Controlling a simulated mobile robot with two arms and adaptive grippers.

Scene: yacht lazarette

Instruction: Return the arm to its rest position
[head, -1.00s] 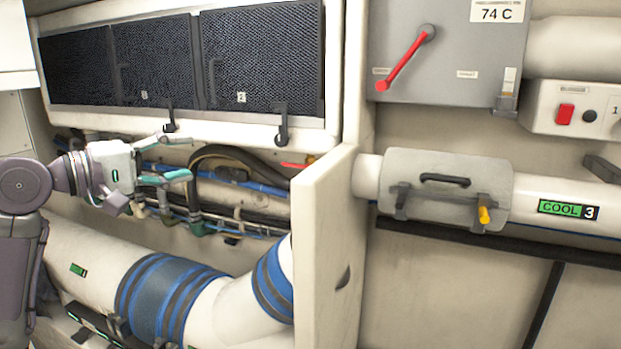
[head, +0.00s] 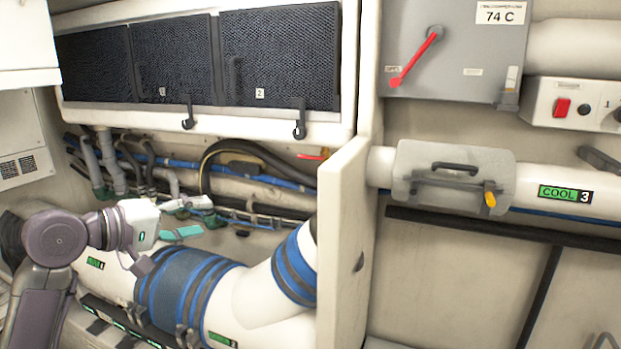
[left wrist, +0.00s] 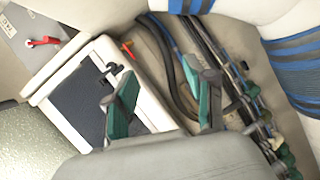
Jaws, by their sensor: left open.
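My left gripper (head: 190,220) is in the left part of the head view, in front of the lower pipes and hoses, above the large white pipe (head: 265,295) with blue and grey bands. Its teal-padded fingers are apart and hold nothing. In the left wrist view the two fingers of the left gripper (left wrist: 165,105) also stand apart with empty space between them. My left arm comes in from the lower left and is bent at the purple-grey joint. My right gripper is not in view.
A pale partition (head: 340,230) stands right of the banded pipe. Dark mesh panels (head: 280,55) hang above. Hoses (head: 270,160) run behind the gripper. At right are a grey box with a red lever (head: 415,58), a clamped pipe (head: 450,180) and a red-switch box (head: 560,106).

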